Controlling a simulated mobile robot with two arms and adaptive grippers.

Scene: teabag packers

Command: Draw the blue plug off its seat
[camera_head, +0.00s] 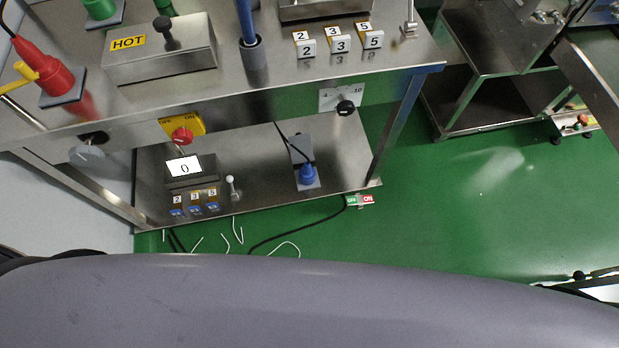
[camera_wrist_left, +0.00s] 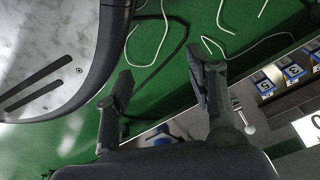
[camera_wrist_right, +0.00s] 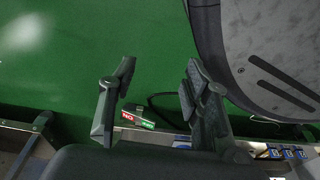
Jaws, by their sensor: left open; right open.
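The blue plug (camera_head: 307,173) stands on a pale seat plate (camera_head: 313,186) on the lower steel shelf, with a black cable running up from it. In the left wrist view, a blue part that looks like the plug (camera_wrist_left: 163,140) shows low between the fingers, partly hidden. My left gripper (camera_wrist_left: 163,80) is open and empty, apart from the plug. My right gripper (camera_wrist_right: 158,78) is open and empty, with green floor and the shelf edge beyond it. Neither gripper shows in the head view.
On the lower shelf (camera_head: 250,170) are a display reading 0 (camera_head: 184,166), several blue-based numbered blocks (camera_head: 194,208) and a small lever (camera_head: 232,186). An OFF/ON switch (camera_head: 360,200) sits at the shelf edge. The upper table (camera_head: 270,85) overhangs the shelf.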

